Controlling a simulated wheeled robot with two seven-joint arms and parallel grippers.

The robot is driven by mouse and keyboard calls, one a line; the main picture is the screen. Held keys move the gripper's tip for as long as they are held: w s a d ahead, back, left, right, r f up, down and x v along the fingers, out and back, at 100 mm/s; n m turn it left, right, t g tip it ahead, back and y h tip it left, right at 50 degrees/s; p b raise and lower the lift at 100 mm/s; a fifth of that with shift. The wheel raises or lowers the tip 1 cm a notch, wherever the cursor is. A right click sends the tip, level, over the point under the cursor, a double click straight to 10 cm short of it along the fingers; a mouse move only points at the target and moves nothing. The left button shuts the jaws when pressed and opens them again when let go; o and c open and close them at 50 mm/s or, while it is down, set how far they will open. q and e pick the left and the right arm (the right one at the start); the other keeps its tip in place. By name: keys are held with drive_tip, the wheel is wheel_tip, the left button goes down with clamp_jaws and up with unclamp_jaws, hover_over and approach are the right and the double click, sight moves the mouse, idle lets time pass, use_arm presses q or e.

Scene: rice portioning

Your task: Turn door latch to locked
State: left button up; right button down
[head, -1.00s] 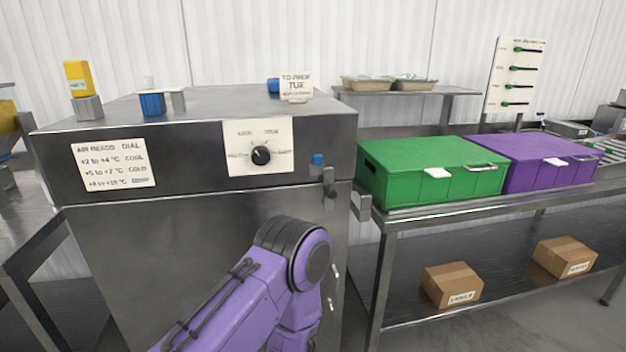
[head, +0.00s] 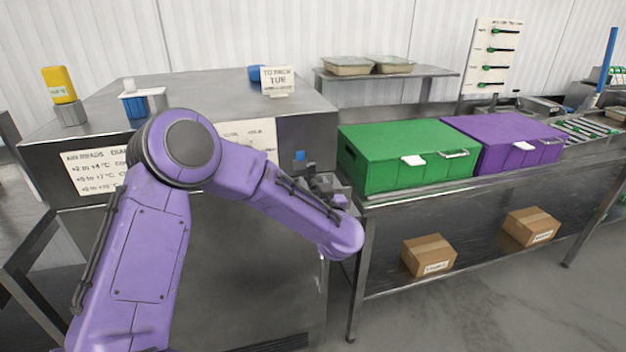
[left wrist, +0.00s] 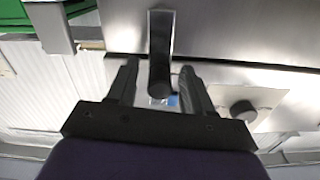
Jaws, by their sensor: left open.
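The door latch shows in the left wrist view (left wrist: 161,45) as a dark bar with a rounded knob at one end, against the steel cabinet front. My left gripper (left wrist: 159,66) is open, with one finger on each side of the latch. I cannot tell whether either finger touches it. A small blue marker (head: 299,155) sits on the cabinet front beside the latch. In the head view my left gripper (head: 318,184) is at the cabinet's right front edge, partly behind my wrist, and hides most of the latch. My right gripper is not in view.
The steel cabinet (head: 250,300) has a black dial (left wrist: 243,110) on a white plate, hidden by my arm in the head view. A green crate (head: 405,150) and a purple crate (head: 505,140) stand on the bench to the right. Cardboard boxes (head: 428,255) sit on its lower shelf.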

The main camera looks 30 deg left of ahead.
use_arm(q)
drive_tip(key=shift+w+a, duration=0.35)
drive_tip(key=c, duration=0.9)
drive_tip(key=shift+w+d+f, duration=0.1)
drive_tip(key=shift+w, duration=0.05)
clamp_jaws()
